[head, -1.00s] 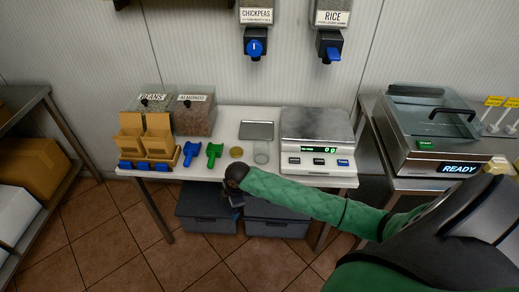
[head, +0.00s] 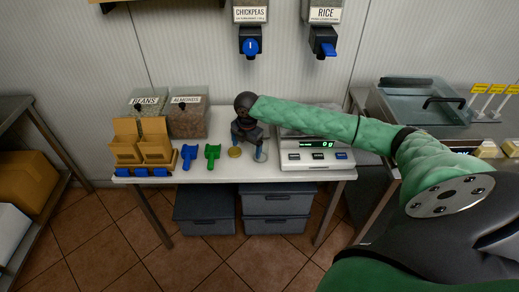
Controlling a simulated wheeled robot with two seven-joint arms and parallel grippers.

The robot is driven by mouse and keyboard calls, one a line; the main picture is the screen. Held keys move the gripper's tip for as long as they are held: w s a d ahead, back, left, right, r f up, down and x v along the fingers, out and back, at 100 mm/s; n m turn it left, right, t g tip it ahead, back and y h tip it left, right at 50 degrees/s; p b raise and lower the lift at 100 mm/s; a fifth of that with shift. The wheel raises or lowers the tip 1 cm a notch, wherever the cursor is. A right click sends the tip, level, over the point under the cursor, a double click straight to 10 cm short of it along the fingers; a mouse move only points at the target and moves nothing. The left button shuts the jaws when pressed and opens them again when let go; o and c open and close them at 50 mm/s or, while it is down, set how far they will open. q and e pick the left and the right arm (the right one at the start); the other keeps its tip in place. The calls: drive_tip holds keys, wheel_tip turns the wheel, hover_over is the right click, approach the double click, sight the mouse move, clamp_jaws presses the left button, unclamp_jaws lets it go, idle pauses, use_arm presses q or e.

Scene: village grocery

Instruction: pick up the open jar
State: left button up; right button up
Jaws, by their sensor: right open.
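The open jar (head: 260,154) is a small clear glass on the white table, to the left of the scale, and is largely hidden by my right gripper. My right gripper (head: 249,153) is open and points down at the jar from above, with its fingers low around or beside it; I cannot tell which. A round gold lid (head: 235,152) lies on the table just left of the jar. My left gripper is not in view.
A scale (head: 311,150) stands right of the jar, partly behind my arm. Green (head: 212,155) and blue (head: 190,157) scoops lie to the left, then cardboard boxes (head: 142,147) and bins of beans (head: 149,104) and almonds (head: 188,118). Dispensers (head: 249,42) hang above.

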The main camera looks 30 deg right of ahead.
drive_tip(key=shift+n, duration=0.5)
drive_tip(key=d+r, duration=0.1)
drive_tip(key=d, duration=0.1)
drive_tip(key=w+d+r, duration=0.1)
drive_tip(key=d+r, duration=0.1)
drive_tip(key=d, duration=0.1)
drive_tip(key=w+d+r, duration=0.1)
drive_tip(key=d+r, duration=0.1)
drive_tip(key=shift+d+r, duration=0.2)
drive_tip(key=shift+r, duration=0.05)
drive_tip(key=shift+d+r, duration=0.1)
drive_tip(key=shift+f, duration=0.25)
drive_tip(key=shift+f+p, duration=0.45)
drive_tip(key=shift+f, duration=0.75)
drive_tip(key=f+p, duration=0.2)
drive_tip(key=f, duration=0.1)
drive_tip(key=shift+s+a+f+p, duration=0.25)
drive_tip(key=shift+s+f+p, duration=0.05)
drive_tip(key=shift+f+p, duration=0.1)
drive_tip(key=shift+f, duration=0.55)
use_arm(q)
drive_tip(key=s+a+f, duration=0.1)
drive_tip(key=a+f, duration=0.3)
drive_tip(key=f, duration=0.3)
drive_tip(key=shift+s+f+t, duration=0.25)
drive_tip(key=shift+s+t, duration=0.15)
